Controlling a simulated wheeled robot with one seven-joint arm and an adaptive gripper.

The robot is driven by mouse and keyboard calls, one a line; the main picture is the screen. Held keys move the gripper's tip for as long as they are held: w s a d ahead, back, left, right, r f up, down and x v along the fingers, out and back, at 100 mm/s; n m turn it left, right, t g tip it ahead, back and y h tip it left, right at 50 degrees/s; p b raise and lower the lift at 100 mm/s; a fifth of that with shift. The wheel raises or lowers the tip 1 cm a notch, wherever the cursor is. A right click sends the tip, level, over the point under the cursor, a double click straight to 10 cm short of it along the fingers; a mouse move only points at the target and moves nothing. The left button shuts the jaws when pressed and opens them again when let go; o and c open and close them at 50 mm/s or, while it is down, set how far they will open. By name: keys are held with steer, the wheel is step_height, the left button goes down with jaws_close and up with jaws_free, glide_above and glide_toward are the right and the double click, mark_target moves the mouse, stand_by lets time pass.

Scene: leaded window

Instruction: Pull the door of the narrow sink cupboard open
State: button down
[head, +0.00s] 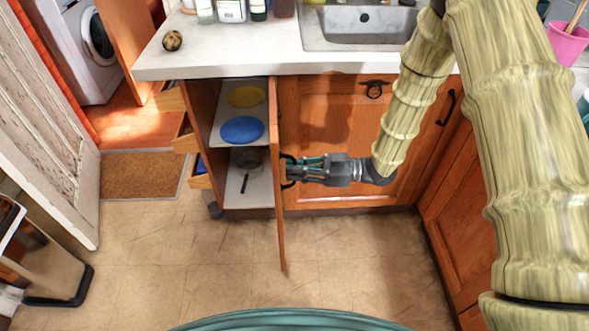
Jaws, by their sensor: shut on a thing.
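The narrow cupboard left of the sink stands open. Its wooden door (276,225) sticks out toward me, seen nearly edge-on, hinged at the right of the opening. Inside, white shelves (228,120) hold a yellow plate (246,96), a blue plate (242,129), a dark pot (247,158) and a small dark item (244,184). My gripper (292,170) is on the right side of the door, shut on its dark handle (287,158). The fingertips are partly hidden at the handle.
A wider cupboard door (325,110) under the sink (360,28) lies behind my arm. Several drawers (185,138) stick out at the left. The floor (180,260) in front is clear. A doormat (140,174) and a white door (45,120) are at the left.

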steer(key=shift+r, duration=0.1)
steer(key=c, duration=1.5)
jaws_free()
steer(key=shift+d, duration=0.1)
steer(key=d, duration=1.1)
steer(key=shift+w+d, duration=0.3)
steer(key=shift+d, duration=0.1)
